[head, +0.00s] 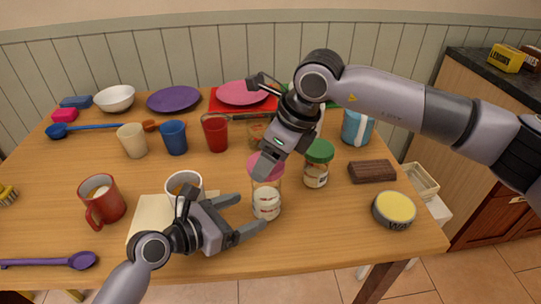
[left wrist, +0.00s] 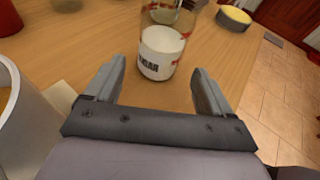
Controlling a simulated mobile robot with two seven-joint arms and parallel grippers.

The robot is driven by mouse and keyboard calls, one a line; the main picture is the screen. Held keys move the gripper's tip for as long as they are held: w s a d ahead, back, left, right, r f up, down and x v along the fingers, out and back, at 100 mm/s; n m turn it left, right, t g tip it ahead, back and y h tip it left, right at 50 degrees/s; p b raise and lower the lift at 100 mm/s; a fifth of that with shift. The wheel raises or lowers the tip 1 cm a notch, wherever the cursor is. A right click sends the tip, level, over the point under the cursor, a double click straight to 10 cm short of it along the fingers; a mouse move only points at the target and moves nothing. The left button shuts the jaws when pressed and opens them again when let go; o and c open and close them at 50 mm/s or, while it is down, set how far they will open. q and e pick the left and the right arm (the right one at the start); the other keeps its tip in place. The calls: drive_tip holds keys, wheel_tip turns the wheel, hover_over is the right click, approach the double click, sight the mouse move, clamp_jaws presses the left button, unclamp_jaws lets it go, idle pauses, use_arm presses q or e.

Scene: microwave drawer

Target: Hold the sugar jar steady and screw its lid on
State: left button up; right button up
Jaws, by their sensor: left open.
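The sugar jar (head: 266,200) is clear glass with a white label and pale contents. It stands upright near the table's front; in the left wrist view (left wrist: 163,52) its lower part shows beyond the fingers. The pink lid (head: 256,168) is at the jar's mouth; I cannot tell if it is seated. My left gripper (head: 252,216) is open and empty, low beside the jar, with its fingers pointing towards it. My right gripper (head: 266,162) reaches down to the lid from above. One finger overlaps the lid; the other is hidden, so its grip is unclear.
A green-lidded jar (head: 317,165) stands close right of the sugar jar. A white mug (head: 184,184) is beside my left gripper, and a red mug (head: 102,200) is further left. A yellow-topped tin (head: 394,210) and brown block (head: 372,171) lie to the right.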

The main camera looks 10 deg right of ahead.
sight(256, 208)
use_arm(q)
drive_tip(key=shift+x, duration=3)
drive_tip(key=c, duration=0.6)
drive_tip(key=shift+a, duration=0.1)
